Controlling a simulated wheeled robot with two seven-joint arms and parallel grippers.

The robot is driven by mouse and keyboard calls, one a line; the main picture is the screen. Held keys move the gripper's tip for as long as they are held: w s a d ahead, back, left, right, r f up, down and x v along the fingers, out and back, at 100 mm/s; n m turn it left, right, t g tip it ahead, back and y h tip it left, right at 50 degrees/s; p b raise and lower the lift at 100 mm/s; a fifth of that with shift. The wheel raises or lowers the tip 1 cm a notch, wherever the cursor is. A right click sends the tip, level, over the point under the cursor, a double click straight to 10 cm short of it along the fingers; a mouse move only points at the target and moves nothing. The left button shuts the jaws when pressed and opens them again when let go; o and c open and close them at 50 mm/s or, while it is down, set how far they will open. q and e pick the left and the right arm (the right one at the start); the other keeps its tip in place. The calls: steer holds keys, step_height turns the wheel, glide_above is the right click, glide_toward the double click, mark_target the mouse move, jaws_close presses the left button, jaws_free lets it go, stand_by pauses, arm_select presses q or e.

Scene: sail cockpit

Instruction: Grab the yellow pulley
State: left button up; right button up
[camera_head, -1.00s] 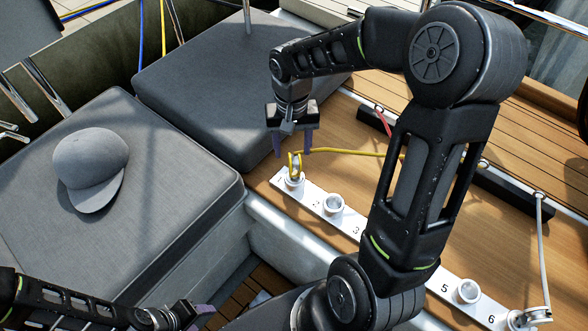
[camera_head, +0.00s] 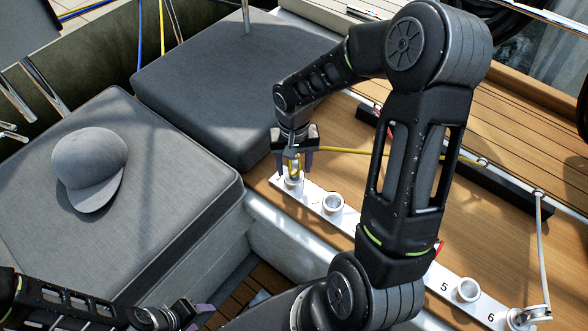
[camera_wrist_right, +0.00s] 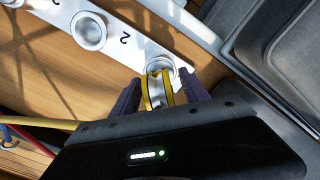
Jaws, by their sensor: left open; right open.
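The yellow pulley (camera_head: 294,167) stands at the first socket, at the far left end of the white numbered strip (camera_head: 318,199). A yellow rope (camera_head: 345,150) runs from it to the right. My right gripper (camera_head: 294,168) is open directly above and around the pulley. In the right wrist view the pulley (camera_wrist_right: 157,90) shows its yellow sides and metal wheel between the two purple fingers (camera_wrist_right: 160,94), which stand on either side of it. Whether they touch it I cannot tell. My left gripper (camera_head: 192,316) is open and empty at the bottom edge of the head view.
Empty round sockets (camera_head: 333,202) sit along the strip, and a white rope pulley (camera_head: 530,316) is at its right end. A black rail (camera_head: 500,190) holds the ropes. Grey cushions (camera_head: 215,90) and a grey cap (camera_head: 90,170) lie at left.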

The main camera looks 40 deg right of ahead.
steer(key=shift+f, duration=0.1)
steer(key=shift+c, duration=0.5)
jaws_close()
stand_by(0.4)
